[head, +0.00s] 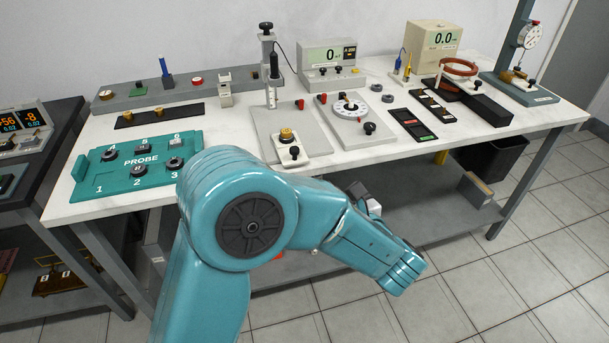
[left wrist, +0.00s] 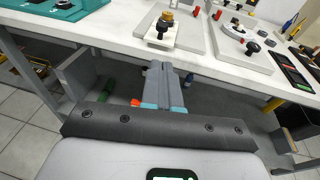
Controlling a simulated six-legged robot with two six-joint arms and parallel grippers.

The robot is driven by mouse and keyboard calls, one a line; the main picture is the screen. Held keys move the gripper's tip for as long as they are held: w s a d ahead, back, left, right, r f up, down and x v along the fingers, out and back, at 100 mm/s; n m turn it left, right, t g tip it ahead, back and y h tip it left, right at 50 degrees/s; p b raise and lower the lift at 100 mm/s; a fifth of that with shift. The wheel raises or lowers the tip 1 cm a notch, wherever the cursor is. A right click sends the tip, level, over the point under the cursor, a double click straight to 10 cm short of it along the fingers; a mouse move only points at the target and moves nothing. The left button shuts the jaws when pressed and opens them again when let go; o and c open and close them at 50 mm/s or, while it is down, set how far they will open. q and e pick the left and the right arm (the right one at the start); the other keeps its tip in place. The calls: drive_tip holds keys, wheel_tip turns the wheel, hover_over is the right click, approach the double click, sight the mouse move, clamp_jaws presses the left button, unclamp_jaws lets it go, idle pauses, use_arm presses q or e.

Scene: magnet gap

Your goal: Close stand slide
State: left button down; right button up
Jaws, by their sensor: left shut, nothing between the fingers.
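The stand (head: 270,75) is a grey upright post with a black probe, at the middle of the bench in the head view. Its slide (head: 302,158) is a pale plate at the stand's foot, carrying a brass piece (head: 287,135) and a black-knobbed handle (head: 294,152). The slide also shows at the top of the left wrist view (left wrist: 158,41), near the bench's front edge. My left gripper (left wrist: 161,66) is shut and empty, below and in front of the slide, apart from it. In the head view my arm mostly hides that gripper. My right gripper is not in view.
Right of the stand is a plate with a round dial (head: 349,108). Left is a teal probe board (head: 101,187). The white bench's front edge (head: 400,147) lies above my left gripper, with a grey lower shelf (head: 440,205) underneath. A dark bin (head: 495,155) stands under the bench's right side.

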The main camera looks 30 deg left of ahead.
sight(296, 153)
use_arm(q)
drive_tip(key=x, duration=1.4)
drive_tip(key=shift+w+r+b, duration=0.25)
drive_tip(key=shift+r+b, duration=0.05)
drive_tip(key=shift+r, duration=0.1)
